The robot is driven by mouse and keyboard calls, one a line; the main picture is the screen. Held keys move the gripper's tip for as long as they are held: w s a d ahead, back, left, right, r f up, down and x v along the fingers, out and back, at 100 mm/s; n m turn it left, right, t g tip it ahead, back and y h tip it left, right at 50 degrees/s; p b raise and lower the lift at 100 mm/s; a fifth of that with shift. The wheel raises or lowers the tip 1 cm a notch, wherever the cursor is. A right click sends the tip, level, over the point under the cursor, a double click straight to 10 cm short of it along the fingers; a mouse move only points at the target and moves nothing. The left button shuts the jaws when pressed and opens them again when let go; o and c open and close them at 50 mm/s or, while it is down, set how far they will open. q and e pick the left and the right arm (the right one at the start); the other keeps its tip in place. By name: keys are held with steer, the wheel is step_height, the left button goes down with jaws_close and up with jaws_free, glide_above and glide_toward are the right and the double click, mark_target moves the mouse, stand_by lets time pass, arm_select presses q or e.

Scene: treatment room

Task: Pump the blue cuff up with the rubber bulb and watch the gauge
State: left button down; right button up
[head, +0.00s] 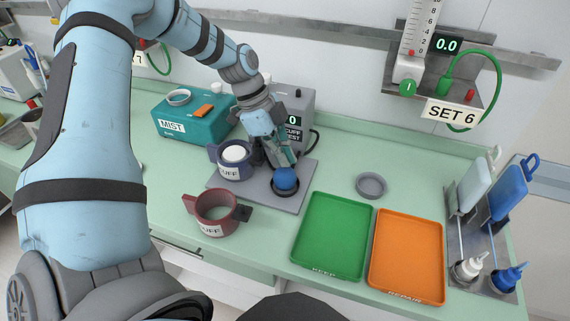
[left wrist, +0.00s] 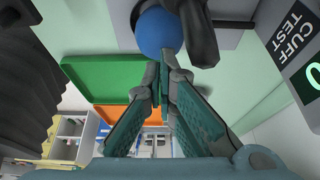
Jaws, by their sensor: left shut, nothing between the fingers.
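The blue cuff (head: 225,171) sits around a white cylinder on the left of a grey base plate (head: 291,204). The blue rubber bulb (head: 285,180) stands in a dark ring on the same plate, to the right of the cuff; it also shows at the top of the left wrist view (left wrist: 158,30). My left gripper (head: 291,162) is shut and empty, its fingertips close beside the bulb; contact is not clear. The gauge is a grey CUFF TEST box (head: 299,98) behind the arm, its display partly hidden, with a 0 visible. My right gripper is out of view.
A red cuff (head: 240,214) lies in front of the plate. Green (head: 328,238) and orange (head: 407,257) trays lie to the right, a grey ring (head: 371,185) behind them. A teal MIST box (head: 190,119) stands at back left. Bottles and paddles stand far right.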

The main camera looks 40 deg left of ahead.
arm_select(q)
steer(key=shift+f, duration=0.15)
steer(key=shift+f+b, duration=1.25)
steer(key=shift+r+p, duration=1.1)
steer(key=shift+r, duration=0.2)
steer(key=shift+f, duration=0.2)
steer(key=shift+r, duration=0.15)
stand_by(1.2)
steer(key=shift+b, duration=0.3)
stand_by(1.1)
